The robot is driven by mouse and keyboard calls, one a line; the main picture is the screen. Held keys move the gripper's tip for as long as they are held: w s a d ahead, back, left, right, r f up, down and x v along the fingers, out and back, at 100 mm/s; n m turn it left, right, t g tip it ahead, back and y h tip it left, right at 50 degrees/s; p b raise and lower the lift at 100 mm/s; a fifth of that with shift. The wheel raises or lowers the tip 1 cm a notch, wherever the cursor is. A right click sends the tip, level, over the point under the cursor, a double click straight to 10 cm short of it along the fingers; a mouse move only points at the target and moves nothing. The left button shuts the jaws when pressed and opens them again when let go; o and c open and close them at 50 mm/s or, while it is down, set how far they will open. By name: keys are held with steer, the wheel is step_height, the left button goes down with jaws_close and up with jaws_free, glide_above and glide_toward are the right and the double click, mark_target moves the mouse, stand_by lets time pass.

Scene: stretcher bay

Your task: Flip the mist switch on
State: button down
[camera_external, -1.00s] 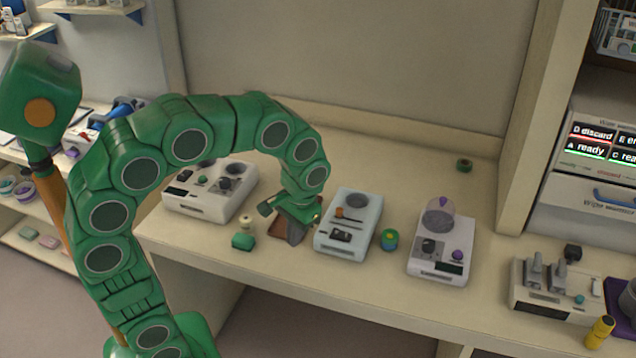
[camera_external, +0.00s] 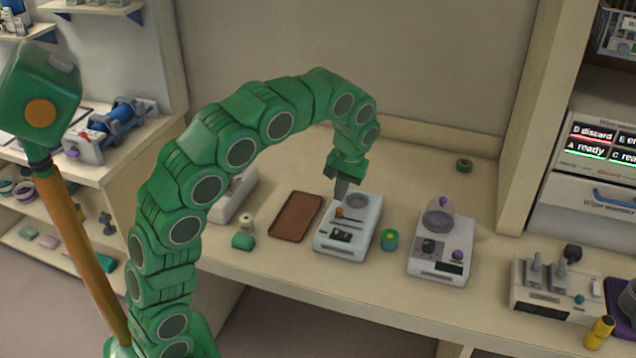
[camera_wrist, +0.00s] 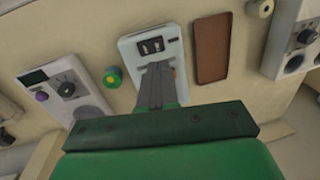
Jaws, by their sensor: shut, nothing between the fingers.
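The mist switch is not labelled legibly. A pale blue-white device (camera_external: 364,243) on the counter carries a dark panel with small switches (camera_external: 341,235), an orange-tipped lever (camera_external: 341,213) and a round grey dial or opening. My gripper (camera_external: 341,189) is shut and empty, pointing down above the back left of this device. In the wrist view my gripper's closed fingers (camera_wrist: 157,84) cover much of the device, and the switch panel (camera_wrist: 151,46) shows beyond the fingertips. I cannot tell the switch positions. Whether the fingers touch the device is unclear.
A brown tray (camera_external: 296,217) lies left of the device, with a green block (camera_external: 243,241) nearby. A green-blue jar (camera_external: 390,239) stands close on the right. Farther right is a white machine with a purple-knobbed dome (camera_external: 440,245). The counter behind is mostly clear.

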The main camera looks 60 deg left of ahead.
mark_target(335, 231)
steer(key=shift+w+a+f+n, duration=0.15)
steer(key=shift+w+a, duration=0.25)
steer(key=shift+w, duration=0.2)
steer(key=shift+w+a+f+n, duration=0.1)
steer(key=shift+w+a+n, duration=0.05)
steer(key=shift+w+a, duration=0.35)
steer(key=shift+d+f, duration=0.1)
steer(key=f, duration=0.4)
steer(key=s+a+f, duration=0.1)
steer(key=f, duration=0.8)
steer(key=shift+s+a+f, duration=0.25)
steer(key=shift+f, duration=0.1)
steer(key=shift+a+f+t, duration=0.1)
steer(key=shift+f+t, duration=0.1)
steer(key=shift+t, duration=0.1)
steer(key=shift+w+d+r, duration=0.25)
steer(key=shift+w+d, duration=0.2)
steer(key=shift+d, duration=0.05)
